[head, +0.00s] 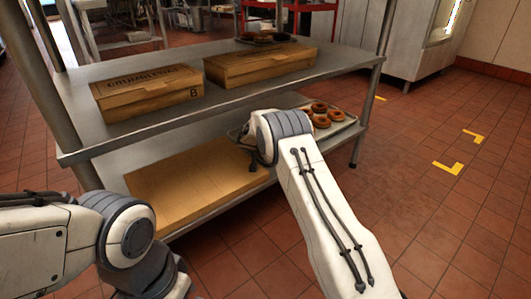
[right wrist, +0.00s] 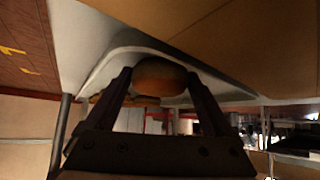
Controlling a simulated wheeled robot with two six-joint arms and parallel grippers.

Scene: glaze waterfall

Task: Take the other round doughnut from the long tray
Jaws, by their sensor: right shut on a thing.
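The long tray (head: 348,124) lies at the right end of the lower shelf in the head view, with several brown ring doughnuts (head: 335,115) at its right end. My right arm hides its left part. In the right wrist view my right gripper (right wrist: 160,88) is shut on a round brown doughnut (right wrist: 160,73), held between its two dark fingers. The pale tray (right wrist: 100,62) shows close behind it; I cannot tell whether the doughnut touches it. My left gripper is out of view; only its arm shows at the lower left.
A flat tan board or box (head: 190,190) lies on the lower shelf left of my right arm. Two cardboard boxes, left (head: 148,92) and right (head: 260,65), stand on the upper shelf (head: 75,135), near a dark dish (head: 265,40). Shelf posts flank the space. The right floor is clear.

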